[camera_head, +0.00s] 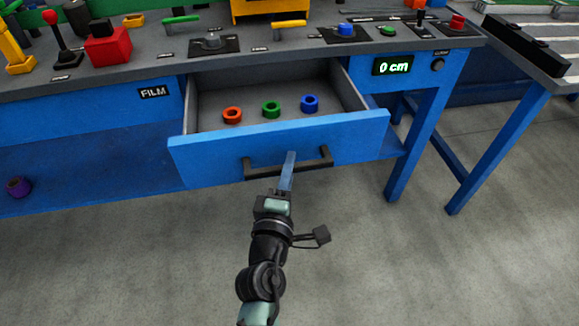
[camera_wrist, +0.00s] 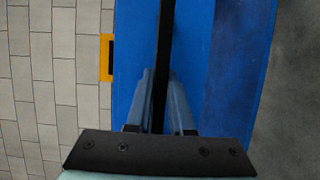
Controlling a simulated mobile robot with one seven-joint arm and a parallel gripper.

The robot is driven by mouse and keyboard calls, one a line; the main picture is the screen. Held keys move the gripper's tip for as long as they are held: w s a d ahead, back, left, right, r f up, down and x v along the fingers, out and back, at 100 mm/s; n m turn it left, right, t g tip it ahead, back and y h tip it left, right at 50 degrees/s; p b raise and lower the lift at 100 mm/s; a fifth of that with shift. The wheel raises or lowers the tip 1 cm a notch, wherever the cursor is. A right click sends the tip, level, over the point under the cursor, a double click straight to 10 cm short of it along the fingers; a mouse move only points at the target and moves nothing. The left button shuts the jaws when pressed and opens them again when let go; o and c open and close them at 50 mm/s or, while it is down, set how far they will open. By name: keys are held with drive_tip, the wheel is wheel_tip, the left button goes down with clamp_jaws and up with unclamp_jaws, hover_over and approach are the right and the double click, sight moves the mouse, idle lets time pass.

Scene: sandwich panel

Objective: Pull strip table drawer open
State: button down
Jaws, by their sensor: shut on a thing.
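The blue strip table drawer (camera_head: 350,137) stands well out of the blue table in the head view, and its inside shows. Red (camera_head: 232,115), green (camera_head: 271,109) and blue (camera_head: 310,103) rings lie in it. A dark bar handle (camera_head: 313,165) runs across the drawer front. It also shows as a black bar in the wrist view (camera_wrist: 166,40). My gripper (camera_head: 290,158) is shut on the handle near its middle. In the wrist view my gripper's fingers (camera_wrist: 160,85) lie on both sides of the bar.
The tabletop above holds a red box (camera_head: 108,45), levers and buttons. A display (camera_head: 393,66) reads 0 cm. A purple ring (camera_head: 18,187) lies on the lower shelf at left. Table legs (camera_head: 412,150) stand right of the drawer. The grey floor in front is clear.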

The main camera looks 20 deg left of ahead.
drive_tip(key=c, duration=0.8)
unclamp_jaws()
drive_tip(key=b+v, duration=0.1)
drive_tip(key=v, duration=1.2)
